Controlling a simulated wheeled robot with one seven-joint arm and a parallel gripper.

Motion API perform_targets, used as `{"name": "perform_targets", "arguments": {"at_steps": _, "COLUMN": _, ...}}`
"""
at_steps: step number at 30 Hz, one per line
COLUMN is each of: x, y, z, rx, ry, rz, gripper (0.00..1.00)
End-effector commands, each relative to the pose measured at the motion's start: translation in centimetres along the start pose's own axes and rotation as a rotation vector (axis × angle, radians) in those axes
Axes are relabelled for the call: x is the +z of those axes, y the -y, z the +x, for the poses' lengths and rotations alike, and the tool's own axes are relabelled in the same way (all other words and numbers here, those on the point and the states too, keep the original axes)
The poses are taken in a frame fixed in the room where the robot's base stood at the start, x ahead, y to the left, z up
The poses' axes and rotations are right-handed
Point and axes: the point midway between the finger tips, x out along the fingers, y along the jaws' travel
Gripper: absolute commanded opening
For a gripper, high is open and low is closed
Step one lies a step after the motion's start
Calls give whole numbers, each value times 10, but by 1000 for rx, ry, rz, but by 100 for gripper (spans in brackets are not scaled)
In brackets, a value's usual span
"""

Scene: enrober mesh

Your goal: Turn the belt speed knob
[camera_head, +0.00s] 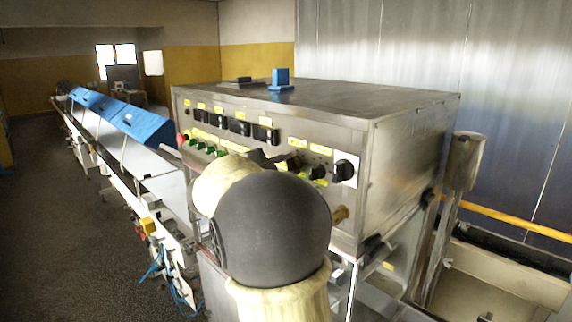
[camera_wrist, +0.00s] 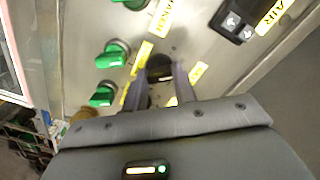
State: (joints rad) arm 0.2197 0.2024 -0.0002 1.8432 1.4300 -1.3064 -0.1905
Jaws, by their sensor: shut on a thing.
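A steel control panel (camera_wrist: 205,60) with a black knob (camera_wrist: 160,66) shows in the wrist view. My gripper (camera_wrist: 161,78) has one finger on each side of this knob and is shut on it, with the fingers reaching to the panel face. The yellow labels beside it are too blurred or cut off to name the knob with certainty. In the head view my dark round arm link hides most of my gripper and the held knob. A larger black knob (camera_head: 345,170) on a white plate is at the panel's right end, apart from my gripper.
Several green knobs (camera_wrist: 113,54) sit left of the held knob, and a black switch (camera_wrist: 236,20) is at upper right. The steel cabinet (camera_head: 415,150) carries a blue block (camera_head: 281,78) on top. A conveyor with blue covers (camera_head: 142,122) runs back at left.

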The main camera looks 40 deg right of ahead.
Motion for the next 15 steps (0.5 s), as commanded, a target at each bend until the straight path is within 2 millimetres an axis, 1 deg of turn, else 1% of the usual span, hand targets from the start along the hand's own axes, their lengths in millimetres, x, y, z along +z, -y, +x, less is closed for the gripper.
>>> {"name": "perform_targets", "arguments": {"at_steps": 13, "x": 2, "y": 0, "z": -1, "rx": -2, "ry": 4, "rz": -16, "gripper": 4}}
{"name": "perform_targets", "arguments": {"at_steps": 14, "x": 2, "y": 0, "z": -1, "rx": -1, "ry": 4, "rz": -16, "gripper": 31}}
{"name": "perform_targets", "arguments": {"at_steps": 15, "x": 2, "y": 0, "z": -1, "rx": -1, "ry": 4, "rz": -16, "gripper": 39}}
